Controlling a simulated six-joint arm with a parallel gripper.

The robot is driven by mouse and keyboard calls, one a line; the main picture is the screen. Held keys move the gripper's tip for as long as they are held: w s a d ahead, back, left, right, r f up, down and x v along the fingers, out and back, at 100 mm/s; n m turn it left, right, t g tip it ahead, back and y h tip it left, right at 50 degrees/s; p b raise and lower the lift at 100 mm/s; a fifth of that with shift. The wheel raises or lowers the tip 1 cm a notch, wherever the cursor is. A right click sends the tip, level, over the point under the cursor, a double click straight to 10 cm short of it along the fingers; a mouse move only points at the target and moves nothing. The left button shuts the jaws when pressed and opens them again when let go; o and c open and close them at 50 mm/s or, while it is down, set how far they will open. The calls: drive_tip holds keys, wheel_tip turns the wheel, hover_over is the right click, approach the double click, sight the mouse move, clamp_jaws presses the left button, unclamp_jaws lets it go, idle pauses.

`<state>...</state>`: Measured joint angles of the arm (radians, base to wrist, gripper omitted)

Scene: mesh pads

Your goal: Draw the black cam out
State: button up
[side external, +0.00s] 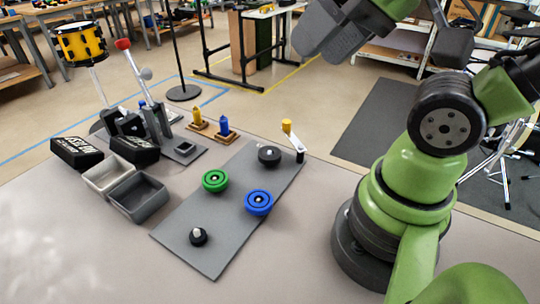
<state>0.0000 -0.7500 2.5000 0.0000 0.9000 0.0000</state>
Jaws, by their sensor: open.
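A grey board (225,215) lies on the table and carries several round parts. A black disc (269,156) sits near its far right end, next to a white crank. A smaller black knob with a pale top (198,237) stands near its front left end. I cannot tell for certain which of these two is the black cam. My gripper (325,40) is at the top of the view, high above and apart from the board. It is open, with nothing seen between its fingers, and partly cut off by the frame edge.
A green disc (215,181) and a blue disc (259,202) sit mid-board. The white crank with a yellow knob (288,127) rises at the far end. Two grey bins (137,197), black blocks (77,152) and blue and yellow pegs on wooden bases stand left and behind. The front left table is clear.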

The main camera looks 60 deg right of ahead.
idle(0.4)
drive_tip(key=o, duration=0.4)
drive_tip(key=shift+c, duration=0.2)
drive_tip(key=o, duration=0.3)
drive_tip(key=shift+w+d, duration=0.1)
drive_tip(key=shift+w, duration=0.2)
drive_tip(key=n+g+h, duration=0.2)
drive_tip(key=n+g, duration=0.5)
drive_tip(key=n, duration=0.2)
hover_over(273, 153)
wheel_tip(273, 153, down, 20)
wheel_tip(273, 153, down, 9)
drive_tip(key=shift+f, duration=0.1)
drive_tip(key=c, duration=1)
drive_tip(key=shift+r, duration=1.8)
